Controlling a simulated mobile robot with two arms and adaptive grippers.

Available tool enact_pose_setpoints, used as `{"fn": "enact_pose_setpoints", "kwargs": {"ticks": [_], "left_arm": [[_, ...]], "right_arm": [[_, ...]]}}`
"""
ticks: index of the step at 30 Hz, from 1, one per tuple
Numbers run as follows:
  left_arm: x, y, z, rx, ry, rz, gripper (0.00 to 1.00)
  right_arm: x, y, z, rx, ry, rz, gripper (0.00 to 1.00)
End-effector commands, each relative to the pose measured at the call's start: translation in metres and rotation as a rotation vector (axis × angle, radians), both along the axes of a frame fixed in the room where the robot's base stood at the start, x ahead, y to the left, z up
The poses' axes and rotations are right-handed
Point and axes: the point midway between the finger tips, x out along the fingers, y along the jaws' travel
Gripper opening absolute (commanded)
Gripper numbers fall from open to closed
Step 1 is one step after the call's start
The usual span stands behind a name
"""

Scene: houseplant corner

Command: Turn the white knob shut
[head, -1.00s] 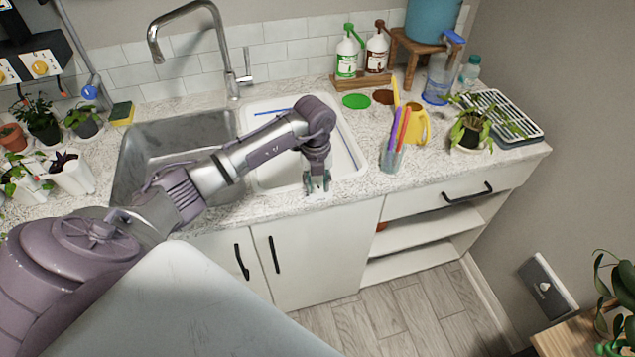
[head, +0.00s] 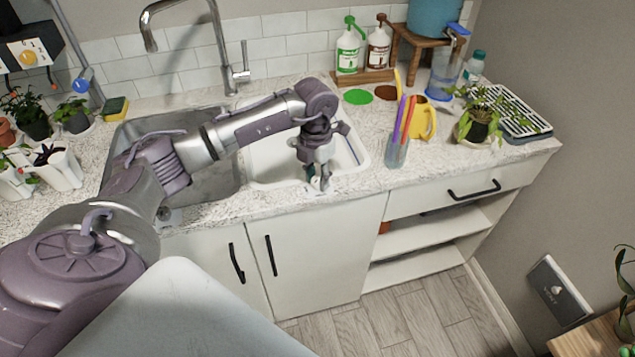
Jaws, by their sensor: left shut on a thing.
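My left gripper (head: 319,182) points down at the front rim of the white sink basin (head: 268,181). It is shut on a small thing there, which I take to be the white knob. The fingers hide nearly all of it, so its setting cannot be read. My right gripper is not in view.
A glass of coloured sticks (head: 397,152) and a yellow watering can (head: 422,120) stand right of the gripper. The tap (head: 222,50) rises behind the sinks. A potted plant (head: 478,125) stands near a ribbed tray (head: 516,112). The front counter strip is clear.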

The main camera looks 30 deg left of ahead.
Motion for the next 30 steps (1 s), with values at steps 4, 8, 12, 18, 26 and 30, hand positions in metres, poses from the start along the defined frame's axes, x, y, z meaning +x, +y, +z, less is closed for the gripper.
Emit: {"fn": "enact_pose_setpoints", "kwargs": {"ticks": [4, 8, 12, 18, 26, 30], "left_arm": [[0.002, 0.001, -0.002, 0.002, -0.006, -0.137, 0.00], [0.002, 0.001, -0.002, 0.001, -0.005, -0.260, 0.00], [0.002, 0.001, -0.001, 0.001, -0.006, -0.388, 0.00], [0.002, 0.000, -0.001, 0.001, -0.006, -0.551, 0.00], [0.002, 0.000, 0.001, 0.001, -0.007, -0.699, 0.00], [0.002, 0.000, 0.001, 0.000, -0.006, -0.745, 0.00]], "right_arm": [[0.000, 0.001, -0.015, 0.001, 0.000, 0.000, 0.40], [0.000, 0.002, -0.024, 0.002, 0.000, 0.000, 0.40], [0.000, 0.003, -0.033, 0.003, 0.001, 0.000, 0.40], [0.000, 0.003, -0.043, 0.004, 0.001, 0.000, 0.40], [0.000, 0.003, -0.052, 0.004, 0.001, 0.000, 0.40], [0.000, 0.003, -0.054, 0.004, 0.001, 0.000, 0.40]]}}
